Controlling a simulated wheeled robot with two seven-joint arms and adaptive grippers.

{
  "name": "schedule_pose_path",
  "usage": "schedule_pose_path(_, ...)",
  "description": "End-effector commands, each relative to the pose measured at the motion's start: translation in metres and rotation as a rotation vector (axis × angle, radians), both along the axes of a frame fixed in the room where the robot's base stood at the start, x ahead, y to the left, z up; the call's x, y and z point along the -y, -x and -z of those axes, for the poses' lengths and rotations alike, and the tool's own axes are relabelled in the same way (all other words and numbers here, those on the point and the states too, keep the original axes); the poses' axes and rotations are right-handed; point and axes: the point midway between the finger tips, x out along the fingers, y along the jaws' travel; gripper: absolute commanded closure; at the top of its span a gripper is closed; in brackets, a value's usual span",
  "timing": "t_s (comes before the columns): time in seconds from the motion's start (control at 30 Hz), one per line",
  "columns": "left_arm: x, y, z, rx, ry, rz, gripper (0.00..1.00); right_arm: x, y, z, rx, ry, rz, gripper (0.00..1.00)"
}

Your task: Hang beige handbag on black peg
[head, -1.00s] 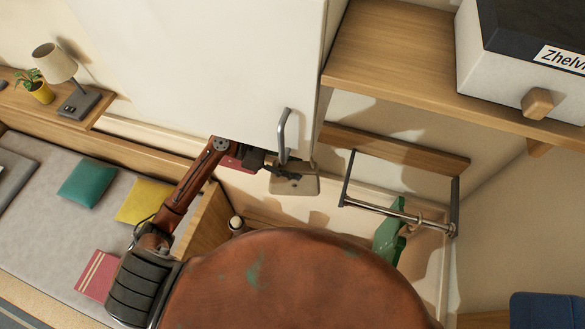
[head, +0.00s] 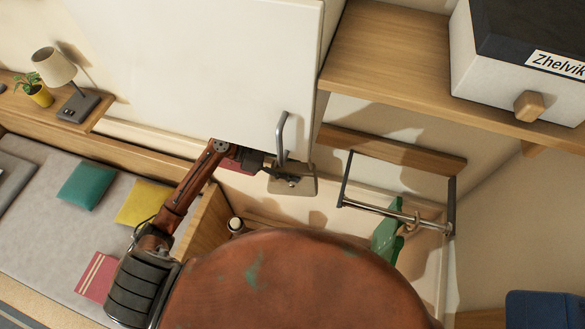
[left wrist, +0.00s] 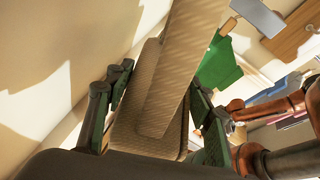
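The beige handbag (head: 304,186) is against or close to the pale wall, below the white cabinet door's handle. In the left wrist view the beige handbag (left wrist: 150,140) fills the space ahead, its wide strap rising toward the top. My left gripper (head: 283,174) is at the bag in the head view. In the left wrist view its green fingers (left wrist: 155,108) stand apart on both sides of the bag, with a visible gap on the left side. The black peg cannot be made out; the bag, strap or gripper may hide it. My right gripper is not in view.
A white cabinet door (head: 210,60) with a metal handle (head: 281,137) is just above my left gripper. To the right, a rail (head: 385,210) carries a green hanging item (head: 386,234). A wooden shelf (head: 385,60) holds a white box (head: 490,75). Cushions lie at left.

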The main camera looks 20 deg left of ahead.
Motion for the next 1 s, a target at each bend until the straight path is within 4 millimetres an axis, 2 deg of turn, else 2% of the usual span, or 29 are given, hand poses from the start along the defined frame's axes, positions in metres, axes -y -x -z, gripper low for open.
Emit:
schedule_pose_path(0.2,0.0,0.0,0.0,0.001,0.0,0.001,0.35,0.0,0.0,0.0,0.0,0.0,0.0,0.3)
schedule_pose_path(0.53,-0.004,0.001,-0.002,0.001,-0.001,0.001,0.35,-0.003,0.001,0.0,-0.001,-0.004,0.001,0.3)
schedule_pose_path(1.0,-0.064,0.009,-0.026,0.0,-0.001,-0.001,0.35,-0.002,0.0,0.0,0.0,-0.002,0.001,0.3)
